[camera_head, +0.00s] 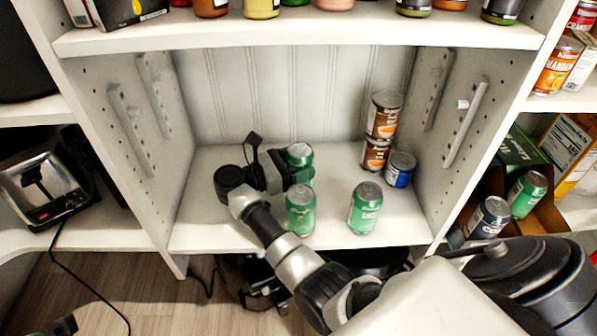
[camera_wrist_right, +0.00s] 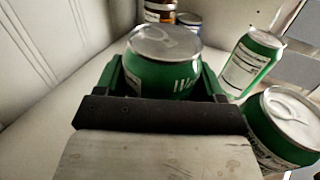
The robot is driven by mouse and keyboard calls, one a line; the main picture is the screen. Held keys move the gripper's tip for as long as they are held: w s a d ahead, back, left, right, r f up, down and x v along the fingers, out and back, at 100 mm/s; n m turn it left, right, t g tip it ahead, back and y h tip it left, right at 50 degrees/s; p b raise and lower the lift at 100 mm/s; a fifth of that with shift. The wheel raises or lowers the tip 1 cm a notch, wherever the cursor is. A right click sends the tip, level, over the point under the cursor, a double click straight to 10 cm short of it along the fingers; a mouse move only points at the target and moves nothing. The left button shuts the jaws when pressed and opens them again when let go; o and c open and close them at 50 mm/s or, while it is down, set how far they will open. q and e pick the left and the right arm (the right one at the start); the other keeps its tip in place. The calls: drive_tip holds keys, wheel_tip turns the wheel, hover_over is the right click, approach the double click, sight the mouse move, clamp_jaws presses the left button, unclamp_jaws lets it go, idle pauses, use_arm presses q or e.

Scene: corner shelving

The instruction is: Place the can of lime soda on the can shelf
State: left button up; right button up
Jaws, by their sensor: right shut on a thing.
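My right gripper (camera_head: 285,177) is over the shelf board, shut on a green can (camera_head: 299,156) near the back wall. In the right wrist view the same can (camera_wrist_right: 163,63) stands upright between the fingers (camera_wrist_right: 163,85). Its label is mostly hidden, and I cannot tell whether its base touches the board. The can shelf (camera_head: 213,225) is the white lower board. Two more green lime soda cans stand upright near its front: one (camera_head: 300,210) by my right forearm, one (camera_head: 365,208) to its right. A small dark tip at the lower left (camera_head: 64,326) appears to be my left gripper.
Two stacked brown cans (camera_head: 384,115) and a blue can (camera_head: 400,168) stand at the back right. A box with cans (camera_head: 528,192) is on the right-hand shelf. A toaster (camera_head: 42,188) is at left. The board's left part is clear. An upper shelf (camera_head: 300,33) overhangs.

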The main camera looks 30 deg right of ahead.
drive_tip(key=shift+f, duration=1.05)
drive_tip(key=o, duration=0.8)
drive_tip(key=shift+f+b, duration=0.1)
drive_tip(key=shift+b, duration=0.25)
drive_tip(key=o, duration=0.4)
drive_tip(key=shift+o, duration=0.2)
